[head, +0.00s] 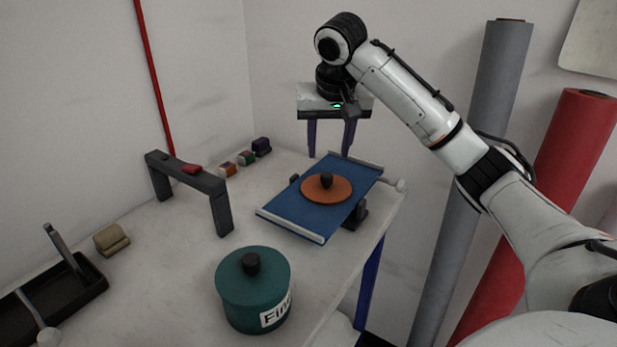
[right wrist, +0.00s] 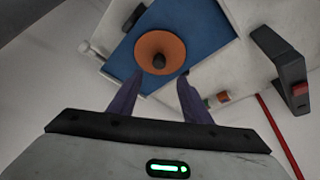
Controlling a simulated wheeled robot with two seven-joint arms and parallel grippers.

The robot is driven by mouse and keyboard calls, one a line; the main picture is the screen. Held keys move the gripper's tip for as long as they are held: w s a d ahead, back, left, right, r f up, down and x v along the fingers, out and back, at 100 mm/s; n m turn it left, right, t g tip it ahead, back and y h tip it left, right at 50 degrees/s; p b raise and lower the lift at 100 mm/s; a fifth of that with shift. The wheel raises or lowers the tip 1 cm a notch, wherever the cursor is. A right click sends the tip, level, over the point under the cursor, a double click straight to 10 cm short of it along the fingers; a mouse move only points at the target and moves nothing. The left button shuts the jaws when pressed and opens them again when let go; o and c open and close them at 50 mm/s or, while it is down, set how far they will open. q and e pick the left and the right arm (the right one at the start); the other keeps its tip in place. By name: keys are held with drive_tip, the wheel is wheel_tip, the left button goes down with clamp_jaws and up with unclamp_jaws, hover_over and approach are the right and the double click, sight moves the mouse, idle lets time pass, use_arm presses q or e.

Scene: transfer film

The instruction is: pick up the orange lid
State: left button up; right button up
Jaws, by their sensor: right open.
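The orange lid (head: 338,192) is a flat disc with a dark round knob (head: 326,181). It lies on a tilted blue board (head: 291,207) with pale end bars, on the right part of the table. In the right wrist view the lid (right wrist: 150,44) lies just beyond the fingertips. My right gripper (head: 330,156) points down above and behind the lid, apart from it. Its two purple fingers are spread, with nothing between them; they also show in the right wrist view (right wrist: 160,80). My left gripper is not in view.
A teal pot (head: 240,300) with a dark knob and a label stands at the front. A dark grey arch (head: 219,200) with a red piece stands left of the board. Small blocks (head: 245,158) sit behind it. A black tray (head: 90,280) is at far left.

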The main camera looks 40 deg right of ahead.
sight(327, 176)
drive_tip(key=f, duration=0.1)
drive_tip(key=d+f, duration=0.1)
drive_tip(key=f, duration=0.1)
drive_tip(key=shift+f, duration=0.1)
drive_tip(key=shift+w+f, duration=0.15)
drive_tip(key=shift+f, duration=0.1)
drive_tip(key=x, duration=0.4)
drive_tip(key=shift+w+f+p, duration=0.1)
drive_tip(key=shift+f+p, duration=0.05)
drive_tip(key=shift+p, duration=0.2)
drive_tip(key=shift+w+f, duration=0.15)
drive_tip(key=shift+f, duration=0.3)
drive_tip(key=c, duration=1.1)
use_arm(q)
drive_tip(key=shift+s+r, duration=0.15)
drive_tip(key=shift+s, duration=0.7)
use_arm(e)
clamp_jaws()
